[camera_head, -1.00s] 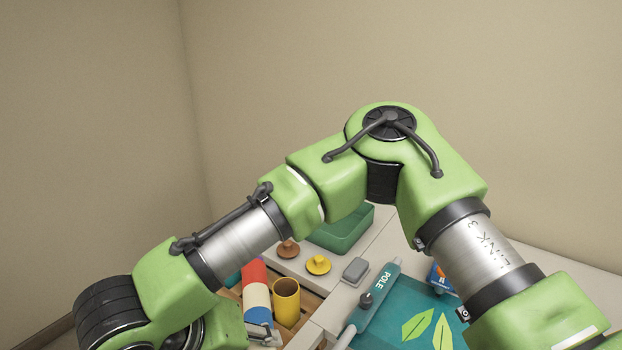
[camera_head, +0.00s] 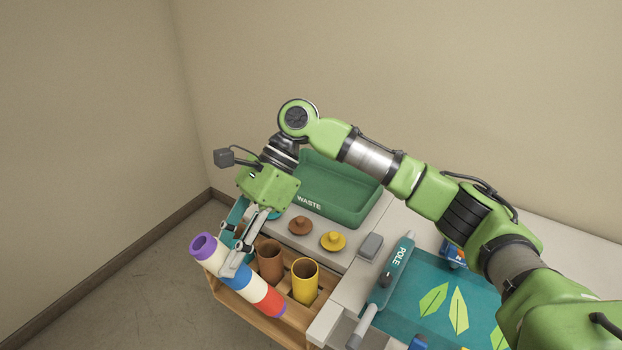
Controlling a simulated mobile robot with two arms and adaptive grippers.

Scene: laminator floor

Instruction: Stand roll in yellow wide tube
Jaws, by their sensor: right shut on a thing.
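A long roll (camera_head: 238,278) has purple, white, blue, white and red bands. It is tilted, its purple open end up to the left and its red end down to the right, in front of the wooden rack. My right gripper (camera_head: 236,260) is shut on its middle part. The yellow wide tube (camera_head: 305,284) stands upright in the rack, open at the top, right of the roll and apart from it. I cannot see anything in its mouth. My left gripper is not in view.
A brown tube (camera_head: 270,264) stands left of the yellow one in the wooden rack (camera_head: 229,296). Behind lie a brown knob (camera_head: 300,226), a yellow knob (camera_head: 333,241) and a green waste tray (camera_head: 335,192).

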